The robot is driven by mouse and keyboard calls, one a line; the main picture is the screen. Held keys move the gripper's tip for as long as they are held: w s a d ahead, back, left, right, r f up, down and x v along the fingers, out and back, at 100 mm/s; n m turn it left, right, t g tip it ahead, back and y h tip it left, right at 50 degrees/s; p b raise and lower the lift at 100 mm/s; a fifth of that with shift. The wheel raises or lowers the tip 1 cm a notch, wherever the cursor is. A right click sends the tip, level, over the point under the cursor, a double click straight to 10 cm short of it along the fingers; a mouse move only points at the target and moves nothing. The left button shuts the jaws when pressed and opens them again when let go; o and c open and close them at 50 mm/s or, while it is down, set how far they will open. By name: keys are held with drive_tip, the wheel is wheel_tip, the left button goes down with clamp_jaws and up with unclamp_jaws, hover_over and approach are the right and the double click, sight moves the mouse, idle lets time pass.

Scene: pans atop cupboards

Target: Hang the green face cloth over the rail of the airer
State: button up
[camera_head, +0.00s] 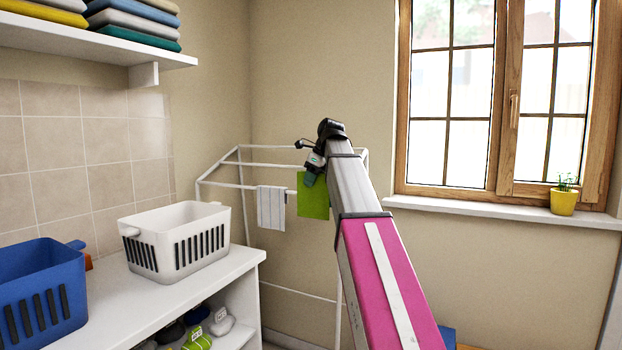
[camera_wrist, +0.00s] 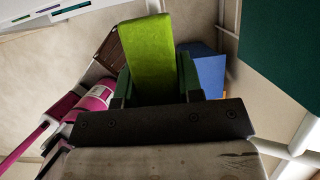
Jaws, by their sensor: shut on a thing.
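The green face cloth (camera_head: 314,202) hangs flat below my gripper (camera_head: 313,166) in the head view. In the wrist view the cloth (camera_wrist: 152,45) lies between the two green fingers of my gripper (camera_wrist: 156,66), which is shut on it. The white airer (camera_head: 240,182) stands in the corner. The cloth's top edge is above the level of the airer's front rail (camera_head: 249,187). The cloth covers part of that rail, and I cannot tell whether it touches it. My arm hides the airer's right part.
A striped cloth (camera_head: 271,207) hangs on the rail left of the green one. A white basket (camera_head: 178,243) and a blue basket (camera_head: 40,290) stand on the counter at left. A window sill with a yellow plant pot (camera_head: 563,202) is at right. A dark teal panel (camera_wrist: 282,45) shows in the wrist view.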

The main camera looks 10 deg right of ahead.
sight(312, 195)
drive_tip(key=shift+f, duration=2.95)
drive_tip(key=o, duration=1)
drive_tip(key=shift+o, duration=0.2)
drive_tip(key=shift+r, duration=0.1)
